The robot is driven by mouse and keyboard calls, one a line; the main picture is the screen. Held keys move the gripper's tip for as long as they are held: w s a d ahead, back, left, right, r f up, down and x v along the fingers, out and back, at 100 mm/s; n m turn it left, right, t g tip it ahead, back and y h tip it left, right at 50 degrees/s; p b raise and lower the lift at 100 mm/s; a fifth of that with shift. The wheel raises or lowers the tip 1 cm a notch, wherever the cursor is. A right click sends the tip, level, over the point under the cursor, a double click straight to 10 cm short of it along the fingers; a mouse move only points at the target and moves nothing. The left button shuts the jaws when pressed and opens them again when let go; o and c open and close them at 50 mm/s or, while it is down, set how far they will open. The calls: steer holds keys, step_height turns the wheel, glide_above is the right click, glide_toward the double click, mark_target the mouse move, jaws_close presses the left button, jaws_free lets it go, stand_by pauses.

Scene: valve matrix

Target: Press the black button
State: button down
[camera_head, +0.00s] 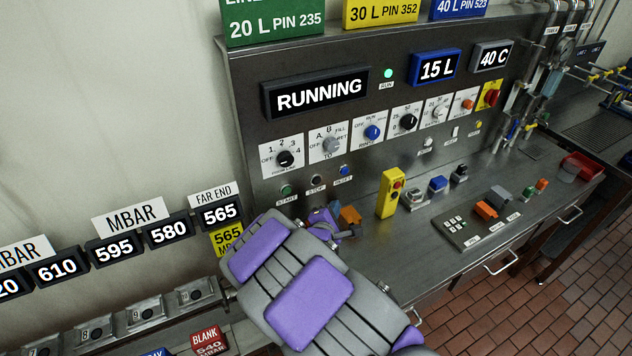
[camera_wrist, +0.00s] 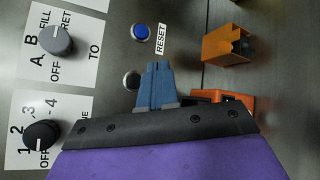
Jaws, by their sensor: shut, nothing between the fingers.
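The black button (camera_head: 317,181) sits in a silver ring on the upright panel, between the green START button (camera_head: 286,190) and the blue RESET button (camera_head: 344,170). In the wrist view the black button (camera_wrist: 132,80) shows just left of my fingertips, its right side close to or partly behind them. My gripper (camera_wrist: 155,70) is shut and empty, its blue fingertips pointing toward the panel. I cannot tell whether they touch it. In the head view my gripper (camera_head: 325,219) is below the button row, with its fingertips hard to make out.
Rotary knobs (camera_head: 285,158) sit above the buttons. An orange block (camera_head: 349,215) stands right beside my gripper on the steel counter. A yellow control box (camera_head: 391,193) and several coloured switches stand farther right.

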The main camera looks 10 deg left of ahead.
steer(key=w+a, duration=0.1)
steer(key=w+a+p, duration=0.1)
steer(key=w, duration=0.1)
steer(key=w+a+p, duration=0.1)
steer(key=w, duration=0.1)
steer(key=shift+w+a+r, duration=0.1)
steer(key=shift+r, duration=0.1)
steer(key=shift+w+a+f+p, duration=0.15)
steer(key=shift+w+a+p, duration=0.5)
steer(key=shift+p, duration=0.5)
steer(key=shift+w+d, duration=0.1)
steer(key=shift+w, duration=0.05)
steer(key=shift+w+a+p, duration=0.2)
steer(key=shift+w+p, duration=0.05)
steer(key=shift+p, duration=0.7)
stand_by(0.5)
steer(key=shift+w+a+p, duration=0.25)
steer(key=shift+w+p, duration=0.15)
steer(key=shift+p, duration=0.25)
stand_by(1.2)
steer(key=shift+s, duration=0.15)
steer(key=shift+s+d+p, duration=0.3)
steer(key=shift+s+d, duration=0.15)
steer(key=shift+s, duration=0.1)
steer(key=shift+s, duration=0.1)
steer(key=shift+s+d, duration=0.7)
steer(key=shift+s, duration=0.3)
steer(key=shift+s+d, duration=0.7)
steer(key=shift+s, duration=0.3)
